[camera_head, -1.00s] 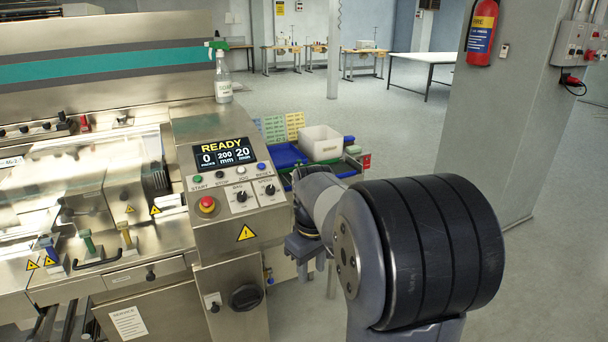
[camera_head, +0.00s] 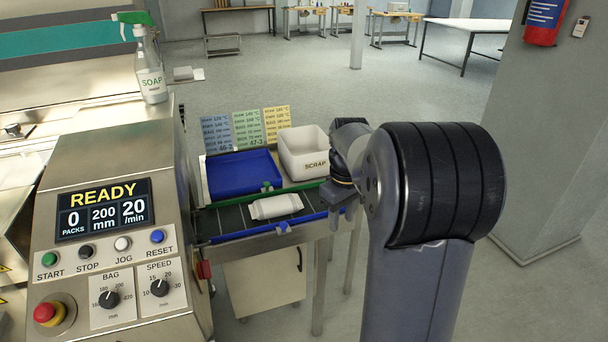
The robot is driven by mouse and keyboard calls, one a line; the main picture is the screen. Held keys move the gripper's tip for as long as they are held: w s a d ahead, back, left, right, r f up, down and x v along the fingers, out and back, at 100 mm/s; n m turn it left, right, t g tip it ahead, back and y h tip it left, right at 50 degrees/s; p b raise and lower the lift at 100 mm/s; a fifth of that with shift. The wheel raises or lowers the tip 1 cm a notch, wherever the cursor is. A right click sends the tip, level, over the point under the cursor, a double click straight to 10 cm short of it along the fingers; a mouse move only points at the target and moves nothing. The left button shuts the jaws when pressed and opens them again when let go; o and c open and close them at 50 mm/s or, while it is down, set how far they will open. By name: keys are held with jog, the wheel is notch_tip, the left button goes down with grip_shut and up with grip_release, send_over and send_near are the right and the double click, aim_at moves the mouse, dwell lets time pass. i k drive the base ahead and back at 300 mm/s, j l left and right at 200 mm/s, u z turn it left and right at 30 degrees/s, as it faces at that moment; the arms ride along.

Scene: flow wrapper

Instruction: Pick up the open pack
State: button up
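A white pack (camera_head: 275,207) lies flat on the dark outfeed belt (camera_head: 232,217) between a green and a blue side rail. Whether the pack is open cannot be made out at this size. My gripper (camera_head: 343,212) hangs at the right end of the belt, to the right of the pack and apart from it. Its fingers point down and look empty, but the gap between them is too small to judge.
A blue tray (camera_head: 240,172) and a white bin marked SCRAP (camera_head: 305,160) stand behind the belt, with coloured cards (camera_head: 247,128) behind the tray. The machine's control panel (camera_head: 110,250) is on the left. A soap bottle (camera_head: 150,70) stands on the machine.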

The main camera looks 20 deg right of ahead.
aim_at(269, 208)
jog(key=i+l, duration=0.2)
jog(key=i+l+u, duration=0.15)
jog(key=l, duration=0.25)
jog(key=i+l, duration=0.2)
jog(key=l, duration=0.15)
jog(key=i+l+u, duration=0.1)
jog(key=l, duration=0.2)
jog(key=i+l+u, duration=0.1)
jog(key=l, duration=0.25)
jog(key=i+l, duration=0.25)
jog(key=i+l+u, duration=0.1)
jog(key=l, duration=0.35)
jog(key=u, duration=1.9)
jog(key=i+l, duration=0.05)
jog(key=l, duration=0.05)
